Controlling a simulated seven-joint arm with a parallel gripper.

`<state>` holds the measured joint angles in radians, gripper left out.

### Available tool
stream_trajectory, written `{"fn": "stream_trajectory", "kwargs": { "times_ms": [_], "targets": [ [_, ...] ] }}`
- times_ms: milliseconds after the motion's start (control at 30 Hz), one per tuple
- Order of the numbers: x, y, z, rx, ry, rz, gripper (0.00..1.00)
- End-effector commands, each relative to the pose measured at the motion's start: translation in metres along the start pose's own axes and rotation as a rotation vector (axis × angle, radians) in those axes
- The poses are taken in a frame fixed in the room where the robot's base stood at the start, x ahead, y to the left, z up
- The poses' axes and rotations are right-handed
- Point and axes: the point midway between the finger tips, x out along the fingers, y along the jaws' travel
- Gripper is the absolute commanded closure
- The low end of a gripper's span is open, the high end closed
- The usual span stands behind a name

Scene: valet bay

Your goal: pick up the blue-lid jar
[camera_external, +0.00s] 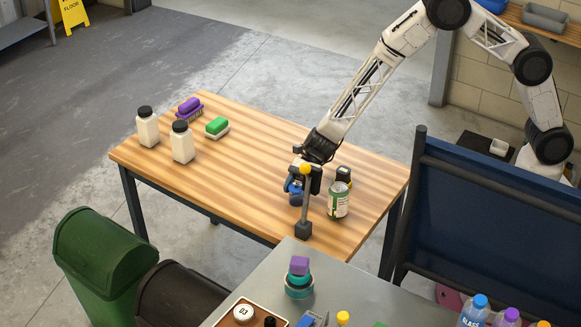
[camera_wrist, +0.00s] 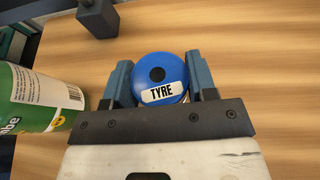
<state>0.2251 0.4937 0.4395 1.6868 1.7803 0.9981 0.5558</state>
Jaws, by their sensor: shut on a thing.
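The blue-lid jar (camera_wrist: 160,67) shows from above in the wrist view, its round lid carrying a dark centre spot and a white "TYRE" label. My gripper (camera_wrist: 160,92) has one finger on each side of it and is shut on it. In the external view the jar (camera_external: 295,199) is at the near right part of the wooden table (camera_external: 250,165), partly hidden by my gripper (camera_external: 298,184) and a thin post. I cannot tell whether its bottom touches the table.
The yellow-topped post (camera_external: 304,205) stands in front. Two black-capped bottles (camera_external: 182,143) and brushes (camera_external: 217,126) are far left. The table's middle is clear.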

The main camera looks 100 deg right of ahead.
Motion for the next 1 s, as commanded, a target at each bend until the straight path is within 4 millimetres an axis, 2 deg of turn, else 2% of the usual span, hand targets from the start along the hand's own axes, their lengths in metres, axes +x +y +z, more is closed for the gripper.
{"fn": "stream_trajectory", "kwargs": {
  "times_ms": [167,367,800,1000],
  "targets": [
    [-0.002,0.0,0.005,-0.001,-0.001,0.0,0.71],
    [-0.008,0.0,0.02,-0.002,-0.001,0.0,0.71],
    [-0.031,0.0,0.075,-0.002,-0.001,0.0,0.71],
    [-0.037,0.0,0.09,-0.001,-0.001,0.0,0.71]
  ]
}}
